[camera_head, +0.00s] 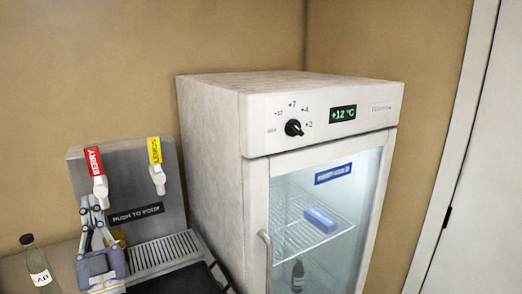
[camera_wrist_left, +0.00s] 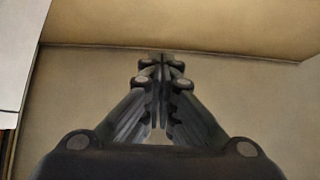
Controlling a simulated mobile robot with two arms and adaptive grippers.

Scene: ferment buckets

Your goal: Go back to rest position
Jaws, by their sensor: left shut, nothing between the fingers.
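My left gripper (camera_head: 93,207) is in front of the drink dispenser (camera_head: 127,190), just below the tap with the red label (camera_head: 93,161). Its fingers point upward. In the left wrist view my left gripper (camera_wrist_left: 161,62) is shut, with the fingertips together and nothing between them. Whether the gripper touches the red-labelled tap I cannot tell. My right gripper is not in view.
A white fridge (camera_head: 212,150) with a glass door stands right of the dispenser, its display reading +12 °C. A yellow-labelled tap (camera_head: 155,150) is beside the red one. A white door (camera_head: 480,190) is at the far right.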

